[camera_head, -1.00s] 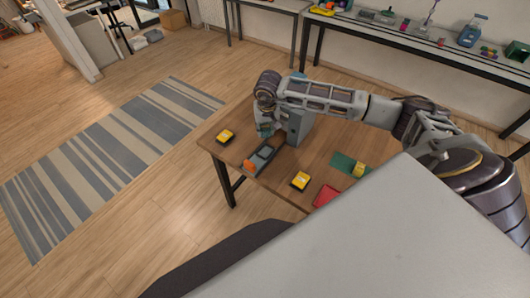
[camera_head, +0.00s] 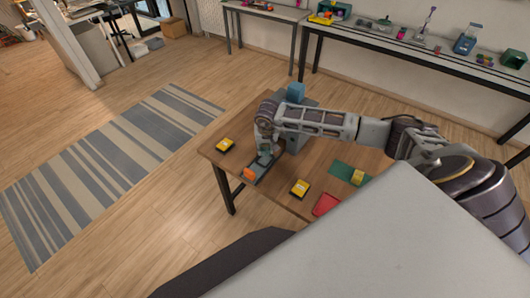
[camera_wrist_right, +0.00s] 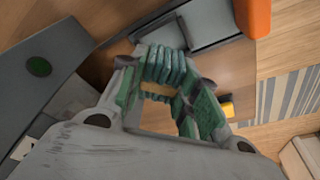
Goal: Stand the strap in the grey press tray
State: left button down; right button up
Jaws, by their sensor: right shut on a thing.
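The grey press tray (camera_head: 259,168) lies on the wooden table near its left edge, with an orange block (camera_head: 249,173) at its front end. In the right wrist view the tray (camera_wrist_right: 205,25) runs along the top, beside the orange block (camera_wrist_right: 254,14). My right gripper (camera_head: 265,153) is over the tray's back part, pointing down. In the right wrist view its green ribbed fingers (camera_wrist_right: 173,92) are shut on the strap, which is mostly hidden between them. I cannot tell whether the strap touches the tray. My left gripper is not in view.
Yellow-and-black boxes (camera_head: 225,145) (camera_head: 300,188), a green mat (camera_head: 342,172) with a yellow item, and a red tray (camera_head: 326,205) are on the table (camera_head: 285,172).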

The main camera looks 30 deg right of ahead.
aim_at(265, 153)
jog(key=shift+s+p+x, duration=0.2)
jog(key=shift+x, duration=0.75)
jog(key=shift+s+p+x, duration=0.15)
jog(key=shift+p+x, duration=0.05)
jog(key=shift+x, duration=0.7)
jog(key=shift+a+f, duration=0.1)
jog(key=shift+a, duration=0.05)
jog(key=shift+f+b, duration=0.55)
jog(key=shift+b, duration=0.1)
jog(key=o, duration=0.8)
jog(key=shift+o, duration=0.2)
jog(key=shift+r, duration=0.25)
